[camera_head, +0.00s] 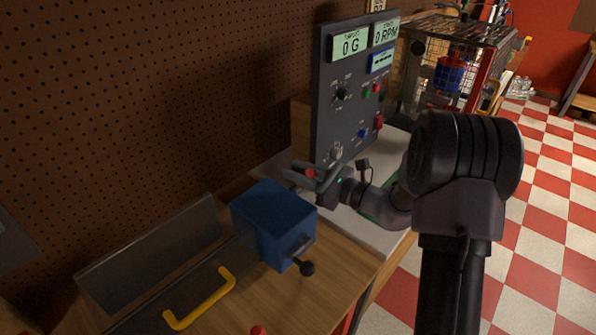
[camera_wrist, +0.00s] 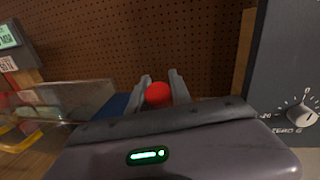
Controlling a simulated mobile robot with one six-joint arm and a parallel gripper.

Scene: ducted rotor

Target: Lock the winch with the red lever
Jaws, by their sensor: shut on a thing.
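The winch looks to be the blue box (camera_head: 270,222) on the wooden bench, with a black crank knob (camera_head: 307,268) at its front. My gripper (camera_head: 303,174) is just behind and right of the box, at its upper edge. It is shut on the red ball of the lever (camera_head: 310,173). In the wrist view the red ball (camera_wrist: 158,95) sits between the two grey fingers of my gripper (camera_wrist: 159,84). The lever's shaft is hidden, so its angle cannot be told. Part of a blue surface (camera_wrist: 112,106) shows left of the fingers.
A dark control panel (camera_head: 350,90) with knobs and displays stands close behind my gripper. A yellow handle (camera_head: 200,300) lies left of the blue box. A pegboard wall (camera_head: 150,90) bounds the left. A wire cage (camera_head: 455,65) stands farther back. Checkered floor is open at right.

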